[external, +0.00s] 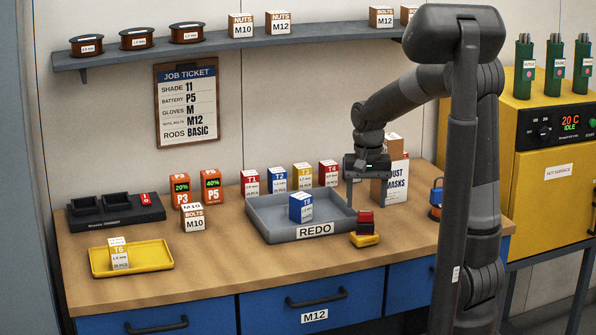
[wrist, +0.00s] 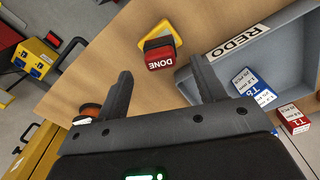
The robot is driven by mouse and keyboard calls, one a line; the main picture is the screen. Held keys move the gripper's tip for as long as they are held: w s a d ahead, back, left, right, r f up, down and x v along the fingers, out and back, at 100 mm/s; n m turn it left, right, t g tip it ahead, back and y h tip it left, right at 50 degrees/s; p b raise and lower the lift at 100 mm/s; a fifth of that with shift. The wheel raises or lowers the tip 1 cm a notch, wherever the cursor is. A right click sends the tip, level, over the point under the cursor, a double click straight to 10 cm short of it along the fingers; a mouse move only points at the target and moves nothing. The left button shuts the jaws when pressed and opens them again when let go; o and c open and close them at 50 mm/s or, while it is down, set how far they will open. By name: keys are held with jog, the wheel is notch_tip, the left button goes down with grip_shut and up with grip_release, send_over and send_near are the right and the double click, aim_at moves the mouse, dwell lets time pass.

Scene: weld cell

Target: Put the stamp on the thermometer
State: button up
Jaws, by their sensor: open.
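The stamp (external: 365,221) is a small red and black block standing on a yellow pad (external: 366,241), just right of the grey tray's front corner. In the wrist view the stamp (wrist: 160,62) shows a red face marked DONE, with the yellow pad (wrist: 175,27) around its far side. My gripper (external: 367,193) is open and empty, above and apart from the stamp. In the wrist view my gripper (wrist: 161,70) has the stamp in line with the gap between its fingers. I cannot pick out the thermometer for sure; a small orange and blue item (external: 436,197) stands at the bench's right, partly behind my arm.
A grey REDO tray (external: 268,231) holds a blue-labelled box (external: 301,207). Boxes stand behind it, including a dust masks box (external: 396,182) close to my gripper. A yellow tray (external: 160,267) lies at the left. The front middle of the bench is clear.

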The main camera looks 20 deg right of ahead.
aim_at(367, 212)
notch_tip(367, 212, up, 5)
jog(key=shift+r, duration=0.1)
jog(key=shift+s+r, duration=0.1)
jog(key=shift+r, duration=0.15)
jog(key=s+d+r+n+t, duration=0.1)
jog(key=s+d+n+t, duration=0.1)
jog(key=s, duration=0.6)
jog(key=s+d+r+n+t, duration=0.2)
jog(key=s+d+t, duration=0.1)
jog(key=s, duration=0.5)
jog(key=shift+d+r+n+t, duration=0.15)
jog(key=shift+d+n+t, duration=0.15)
jog(key=shift+d, duration=0.2)
